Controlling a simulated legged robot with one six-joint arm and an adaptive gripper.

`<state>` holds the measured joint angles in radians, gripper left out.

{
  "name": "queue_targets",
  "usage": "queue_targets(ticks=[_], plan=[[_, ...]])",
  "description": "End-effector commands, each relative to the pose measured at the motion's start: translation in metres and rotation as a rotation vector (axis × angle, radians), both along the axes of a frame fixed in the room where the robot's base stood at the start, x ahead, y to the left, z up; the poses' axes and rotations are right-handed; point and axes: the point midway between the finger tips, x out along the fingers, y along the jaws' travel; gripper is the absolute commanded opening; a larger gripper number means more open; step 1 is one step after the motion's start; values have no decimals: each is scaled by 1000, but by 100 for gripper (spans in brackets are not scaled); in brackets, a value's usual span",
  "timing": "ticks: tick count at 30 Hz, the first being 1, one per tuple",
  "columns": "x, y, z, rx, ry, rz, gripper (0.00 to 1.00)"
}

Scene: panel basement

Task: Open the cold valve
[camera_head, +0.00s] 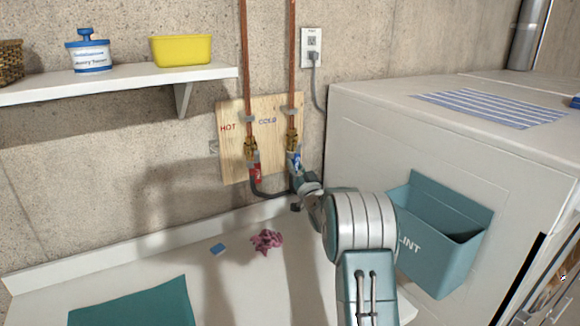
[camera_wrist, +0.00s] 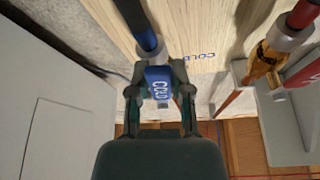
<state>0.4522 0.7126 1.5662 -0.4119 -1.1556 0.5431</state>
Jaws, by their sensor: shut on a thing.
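The cold valve's blue handle (camera_head: 296,158) is on the right copper pipe, in front of the wooden panel. In the wrist view the blue handle, lettered COLD (camera_wrist: 158,85), lies between the two fingers of my gripper (camera_wrist: 158,72). My gripper is shut on it, one finger on each side. In the head view my gripper (camera_head: 297,169) reaches up to the valve from below right and partly hides it. The brass body of the cold valve (camera_head: 292,137) shows above the handle. The handle's exact angle is hard to tell.
The hot valve's red handle (camera_head: 255,172) hangs close by on the left pipe. A grey hose (camera_head: 268,194) loops below the valves. The white appliance (camera_head: 400,140) with a teal lint bin (camera_head: 437,245) stands close on the right.

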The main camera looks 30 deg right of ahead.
Motion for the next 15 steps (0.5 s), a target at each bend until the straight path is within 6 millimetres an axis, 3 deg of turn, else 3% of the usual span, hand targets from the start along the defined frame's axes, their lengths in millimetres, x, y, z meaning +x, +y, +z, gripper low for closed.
queue_targets(ticks=[15], plan=[[-1, -14, 6, -202, -19, -4, 0]])
